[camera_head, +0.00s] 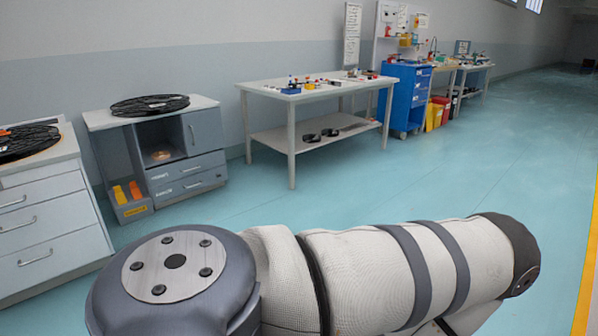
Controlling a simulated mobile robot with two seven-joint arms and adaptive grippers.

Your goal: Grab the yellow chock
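A yellow chock-like piece (121,194) stands upright at the left in a low grey bin (134,212) beside a grey cabinet, close to the floor. An orange piece (135,190) of similar shape stands right next to it. Both are small in the picture, and their lower ends are hidden by the bin's front. One of my arms crosses the foreground, well short of the bin. Neither of my grippers is in view.
The grey cabinet (190,128) carries a black reel (150,105). White drawers (50,238) with another black reel (28,141) stand at the far left. A worktable (262,90) and a blue cabinet (398,100) stand further back. The teal floor (330,185) between is clear.

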